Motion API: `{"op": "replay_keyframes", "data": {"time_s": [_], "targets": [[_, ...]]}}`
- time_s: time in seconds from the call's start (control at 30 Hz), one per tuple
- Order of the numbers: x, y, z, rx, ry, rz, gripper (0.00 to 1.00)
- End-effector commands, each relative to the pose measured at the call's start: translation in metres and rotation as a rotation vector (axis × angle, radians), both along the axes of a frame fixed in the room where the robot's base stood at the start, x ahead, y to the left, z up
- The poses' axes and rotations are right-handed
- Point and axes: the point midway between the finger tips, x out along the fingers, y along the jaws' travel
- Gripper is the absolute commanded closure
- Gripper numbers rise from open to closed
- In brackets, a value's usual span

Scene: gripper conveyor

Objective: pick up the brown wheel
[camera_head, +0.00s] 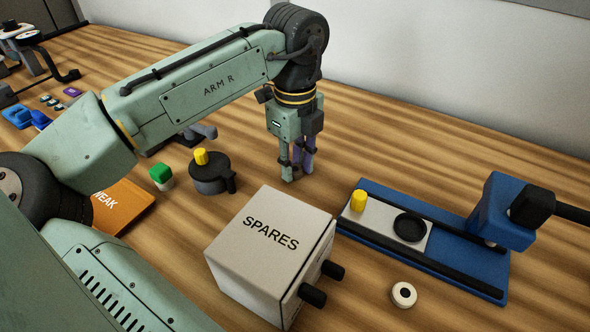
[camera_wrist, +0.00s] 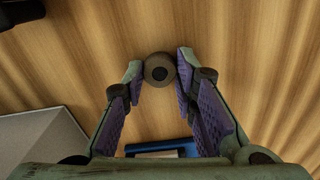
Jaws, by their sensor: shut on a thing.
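The brown wheel (camera_wrist: 159,69) shows in the wrist view as a small round brown piece with a dark centre. It sits between the tips of my gripper (camera_wrist: 160,72), one finger on each side. The fingers have purple inner pads and are shut on the wheel. In the head view my gripper (camera_head: 296,174) points straight down at the wooden table, behind the SPARES box. The wheel is hidden by the fingers in that view. I cannot tell whether the wheel touches the table.
The SPARES box (camera_head: 262,237) stands in front of my gripper. A blue conveyor (camera_head: 460,272) with a yellow cylinder (camera_head: 358,200) and black ring (camera_head: 410,227) is to the right. A white wheel (camera_head: 404,294) lies in front. A dark pot (camera_head: 209,178) stands left. Table behind right is clear.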

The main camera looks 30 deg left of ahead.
Motion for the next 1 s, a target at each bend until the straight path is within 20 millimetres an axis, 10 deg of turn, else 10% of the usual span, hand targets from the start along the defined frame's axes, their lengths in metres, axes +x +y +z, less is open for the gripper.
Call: {"op": "replay_keyframes", "data": {"time_s": [0.27, 0.7, 1.0], "targets": [[0.001, 0.000, 0.006, 0.000, -0.002, -0.001, 0.91], [0.001, 0.000, 0.086, 0.001, -0.001, 0.001, 0.91], [0.000, 0.000, 0.101, 0.000, 0.001, -0.001, 0.91]]}}
